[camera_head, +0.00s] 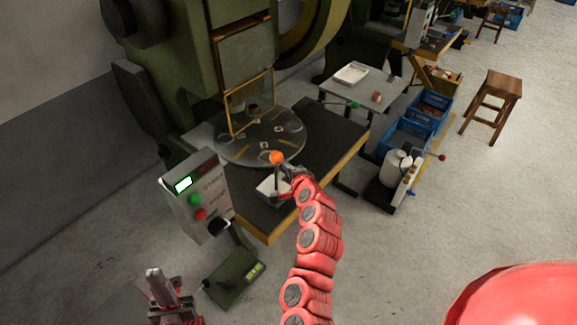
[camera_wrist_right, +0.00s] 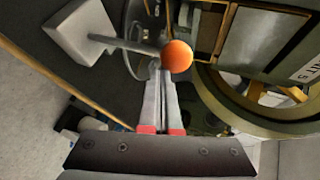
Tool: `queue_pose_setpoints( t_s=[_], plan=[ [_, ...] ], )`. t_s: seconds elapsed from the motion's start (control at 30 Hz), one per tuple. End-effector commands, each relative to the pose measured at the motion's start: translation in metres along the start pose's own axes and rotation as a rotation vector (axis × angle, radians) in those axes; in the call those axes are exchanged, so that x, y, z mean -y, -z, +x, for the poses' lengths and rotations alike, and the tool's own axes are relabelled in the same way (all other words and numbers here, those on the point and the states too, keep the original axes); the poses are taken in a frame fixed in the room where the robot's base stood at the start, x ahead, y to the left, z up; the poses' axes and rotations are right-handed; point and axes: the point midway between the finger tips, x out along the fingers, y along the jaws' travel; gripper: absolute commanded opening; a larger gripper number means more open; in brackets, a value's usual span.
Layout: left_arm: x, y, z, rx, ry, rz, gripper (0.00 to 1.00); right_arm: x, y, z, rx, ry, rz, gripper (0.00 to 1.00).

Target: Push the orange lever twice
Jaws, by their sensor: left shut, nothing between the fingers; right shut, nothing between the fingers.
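The orange ball knob of the lever (camera_head: 277,158) stands at the front edge of the press table in the head view. It also shows in the right wrist view (camera_wrist_right: 177,56), with its grey rod running left to a pale block (camera_wrist_right: 82,34). My right gripper (camera_head: 292,176) is shut and empty, close beside the knob. In the wrist view its fingertips (camera_wrist_right: 160,72) are just below the knob and rod; I cannot tell whether they touch. My left gripper (camera_head: 153,274) is shut and empty at the lower left, well away from the lever.
A control box (camera_head: 196,194) with green and red buttons stands left of the lever. The green press (camera_head: 180,70) with a round plate (camera_head: 232,150) is behind it. A small side table (camera_head: 345,90), blue crates (camera_head: 408,138) and a wooden stool (camera_head: 497,92) stand to the right.

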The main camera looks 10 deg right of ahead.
Motion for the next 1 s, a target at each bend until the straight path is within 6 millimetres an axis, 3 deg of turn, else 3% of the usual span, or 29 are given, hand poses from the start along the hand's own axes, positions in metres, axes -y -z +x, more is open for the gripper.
queue_pose_setpoints(
  t_s=[1.0],
  plan=[
    [0.0003, 0.0010, 0.0059, 0.000, 0.000, 0.000, 0.00, 0.0063, -0.0081, 0.0087, 0.005, -0.001, 0.000, 0.00]
  ],
)
